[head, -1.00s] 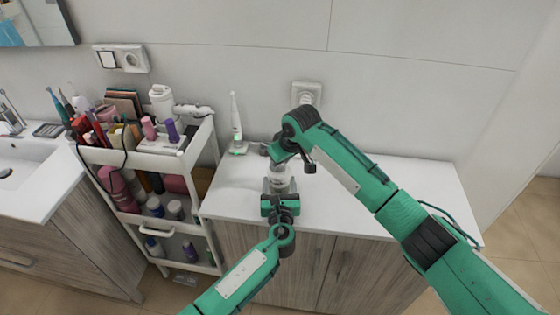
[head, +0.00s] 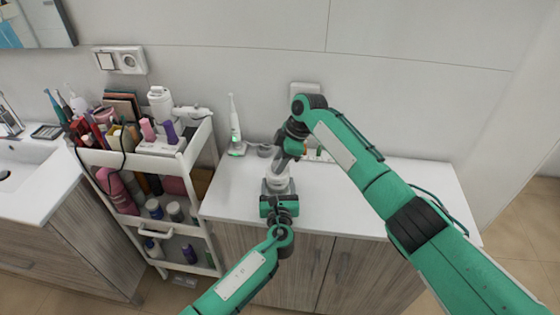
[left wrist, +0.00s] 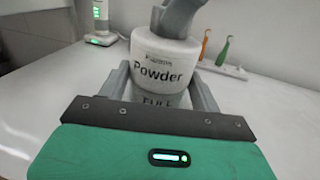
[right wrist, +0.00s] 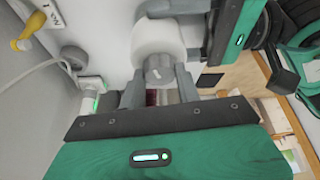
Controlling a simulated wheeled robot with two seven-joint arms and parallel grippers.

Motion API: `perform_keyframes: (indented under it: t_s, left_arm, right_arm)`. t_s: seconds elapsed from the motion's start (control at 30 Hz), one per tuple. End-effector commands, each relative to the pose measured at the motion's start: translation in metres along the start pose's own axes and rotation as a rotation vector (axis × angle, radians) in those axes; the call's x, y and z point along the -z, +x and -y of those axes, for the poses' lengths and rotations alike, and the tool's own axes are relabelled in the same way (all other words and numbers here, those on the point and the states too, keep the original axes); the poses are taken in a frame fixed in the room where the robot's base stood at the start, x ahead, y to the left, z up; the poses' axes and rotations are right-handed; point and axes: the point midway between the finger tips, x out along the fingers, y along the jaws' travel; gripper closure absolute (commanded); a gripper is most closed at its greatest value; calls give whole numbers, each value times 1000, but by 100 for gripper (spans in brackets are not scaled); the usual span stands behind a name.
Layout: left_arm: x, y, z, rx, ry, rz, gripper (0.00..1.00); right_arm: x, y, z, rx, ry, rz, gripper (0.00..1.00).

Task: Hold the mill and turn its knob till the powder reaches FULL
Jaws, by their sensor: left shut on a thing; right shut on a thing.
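The mill (head: 278,183) stands on the white counter. In the left wrist view its white body (left wrist: 165,60) reads "Powder", with "FULL" lower down. My left gripper (head: 280,199) is shut around the mill's lower body from the front, with one finger on each side (left wrist: 162,88). My right gripper (head: 287,163) comes from above and is shut on the grey knob (right wrist: 158,70) at the mill's top. The right wrist view shows its fingers (right wrist: 160,86) on both sides of the knob. The powder level cannot be made out; the gripper hides the lower jar.
An electric toothbrush (head: 235,128) stands on its charger behind and left of the mill. A small grey cup (head: 265,150) is near it. Orange (left wrist: 205,45) and green (left wrist: 225,50) tools stand behind the mill. A loaded cart (head: 183,155) adjoins the counter's left. The counter's right side is clear.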

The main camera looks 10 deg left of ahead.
Motion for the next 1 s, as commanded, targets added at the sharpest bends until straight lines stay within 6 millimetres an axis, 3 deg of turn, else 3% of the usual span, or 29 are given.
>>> perform_keyframes:
  t_s: [0.5, 1.0]
  left_arm:
    - [0, 0, -1, -3, -1, 0, 68]
    - [0, -1, -1, -2, 0, 0, 68]
  right_arm:
    - [0, -1, -5, 178, -430, 4, 90]
    - [-1, -2, -8, 258, -638, 7, 90]
